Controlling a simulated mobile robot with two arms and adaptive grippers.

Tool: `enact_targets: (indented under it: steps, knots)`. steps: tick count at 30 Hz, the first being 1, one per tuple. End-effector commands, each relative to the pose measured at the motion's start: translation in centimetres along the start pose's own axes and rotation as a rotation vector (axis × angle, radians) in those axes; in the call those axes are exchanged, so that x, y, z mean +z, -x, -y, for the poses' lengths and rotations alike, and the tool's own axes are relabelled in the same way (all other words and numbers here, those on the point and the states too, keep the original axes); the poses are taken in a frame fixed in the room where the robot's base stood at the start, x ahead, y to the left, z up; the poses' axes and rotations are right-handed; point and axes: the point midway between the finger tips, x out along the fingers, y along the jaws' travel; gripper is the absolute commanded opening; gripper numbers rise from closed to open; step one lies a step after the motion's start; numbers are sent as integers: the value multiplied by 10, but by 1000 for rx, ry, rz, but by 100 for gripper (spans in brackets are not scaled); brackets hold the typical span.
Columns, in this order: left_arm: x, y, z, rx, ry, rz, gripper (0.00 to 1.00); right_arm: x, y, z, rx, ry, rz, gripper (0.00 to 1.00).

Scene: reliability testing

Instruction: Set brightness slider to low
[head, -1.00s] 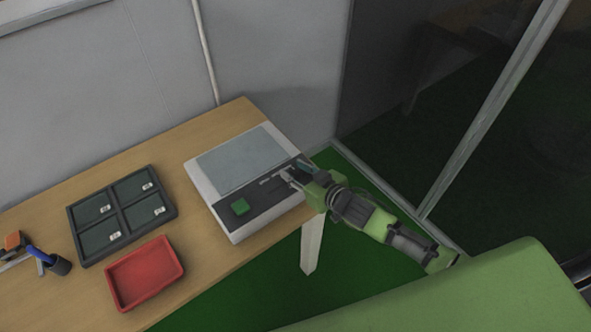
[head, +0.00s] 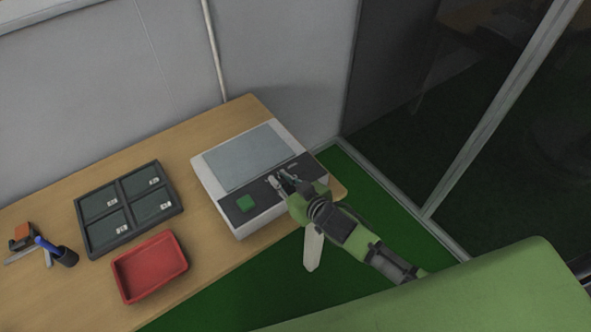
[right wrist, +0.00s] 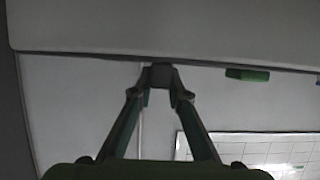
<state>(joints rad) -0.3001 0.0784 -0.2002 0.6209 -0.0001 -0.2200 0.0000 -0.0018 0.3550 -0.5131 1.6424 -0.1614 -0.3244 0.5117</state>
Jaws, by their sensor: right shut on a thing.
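The testing device (head: 213,193) is a white box with a grey screen (head: 243,158) and a dark front panel (head: 233,214). A green square button (head: 245,203) is at the panel's left. My right gripper (head: 277,181) is over the middle of the panel, right of the button, and hides the slider beneath it. In the right wrist view its fingers are shut on a small dark block, the slider knob (right wrist: 160,75). The slider's markings cannot be read. My left gripper is not in view.
A wall is behind; a glass partition is at right.

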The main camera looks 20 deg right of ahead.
Motion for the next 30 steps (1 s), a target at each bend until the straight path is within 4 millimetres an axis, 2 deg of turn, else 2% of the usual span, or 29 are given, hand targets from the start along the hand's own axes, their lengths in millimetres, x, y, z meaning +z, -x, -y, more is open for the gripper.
enact_targets:
  steps: [1, 4, 14, 15, 17, 30]
  knots:
    - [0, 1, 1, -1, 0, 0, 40, 0, 0, 8, 0, -5, 1, 0]
    - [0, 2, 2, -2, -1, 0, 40, -1, 0, 16, 1, -1, 0, 0]
    - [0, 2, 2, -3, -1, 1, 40, 0, 0, 21, -2, -1, 0, 0]
    - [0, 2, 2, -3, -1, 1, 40, 0, 0, 21, -2, -1, 0, 21]
    - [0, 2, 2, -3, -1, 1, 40, -1, 0, 21, -2, -1, -1, 33]
    - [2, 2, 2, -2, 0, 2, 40, 1, 6, 18, 2, 1, 2, 33]
